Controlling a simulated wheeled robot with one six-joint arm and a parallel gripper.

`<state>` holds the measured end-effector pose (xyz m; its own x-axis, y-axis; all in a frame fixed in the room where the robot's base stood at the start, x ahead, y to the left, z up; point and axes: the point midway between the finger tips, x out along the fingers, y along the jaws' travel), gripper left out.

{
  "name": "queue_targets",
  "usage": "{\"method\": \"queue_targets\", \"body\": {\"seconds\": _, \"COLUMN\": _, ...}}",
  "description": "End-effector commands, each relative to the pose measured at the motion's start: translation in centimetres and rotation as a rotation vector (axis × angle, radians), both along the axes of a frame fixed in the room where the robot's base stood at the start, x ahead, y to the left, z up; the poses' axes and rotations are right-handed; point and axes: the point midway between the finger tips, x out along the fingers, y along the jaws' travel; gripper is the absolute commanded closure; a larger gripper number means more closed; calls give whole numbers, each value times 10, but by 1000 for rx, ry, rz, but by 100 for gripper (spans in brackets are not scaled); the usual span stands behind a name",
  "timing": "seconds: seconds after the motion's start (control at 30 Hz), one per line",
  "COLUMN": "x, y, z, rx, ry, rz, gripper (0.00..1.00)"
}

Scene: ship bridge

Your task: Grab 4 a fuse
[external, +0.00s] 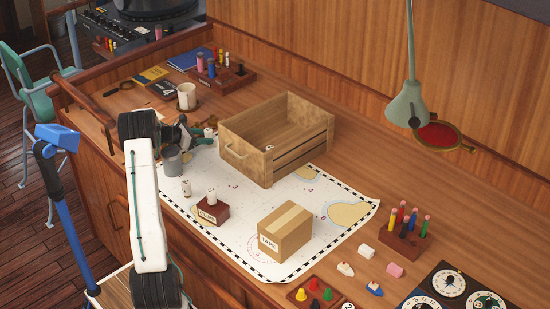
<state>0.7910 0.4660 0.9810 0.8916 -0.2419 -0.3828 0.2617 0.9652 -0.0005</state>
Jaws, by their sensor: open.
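Small pale cylinders that look like fuses show in the external view. One fuse (187,188) stands upright on the chart, left of a small dark red labelled box (208,214). A second fuse (211,196) stands up from the top of that box. Another small pale piece (209,132) shows at my gripper's tip; I cannot tell whether it is a fuse. My gripper (205,137) is open, low over the desk between the grey mug and the wooden crate. The arm and mug hide part of it. A small light object (269,147) lies inside the wooden crate (262,166).
A grey mug (173,160) stands close beside my gripper. A cardboard tape box (285,231) sits on the chart (240,240). A white mug (186,97), pen holders and small toy boats stand around. The green lamp (408,105) overhangs the right side.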

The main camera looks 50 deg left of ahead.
Motion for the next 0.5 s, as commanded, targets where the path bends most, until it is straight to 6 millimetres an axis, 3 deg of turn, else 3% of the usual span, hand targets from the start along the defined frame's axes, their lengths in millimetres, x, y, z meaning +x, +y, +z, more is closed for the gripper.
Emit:
{"method": "queue_targets", "body": {"seconds": 0.17, "x": 23, "y": -7, "z": -10, "rx": 0, "ry": 1, "rz": -2, "gripper": 48}}
{"method": "queue_targets", "body": {"seconds": 0.4, "x": 25, "y": -7, "z": -11, "rx": 0, "ry": 1, "rz": 0, "gripper": 48}}
{"method": "queue_targets", "body": {"seconds": 0.5, "x": 25, "y": -7, "z": -11, "rx": 0, "ry": 1, "rz": 0, "gripper": 76}}
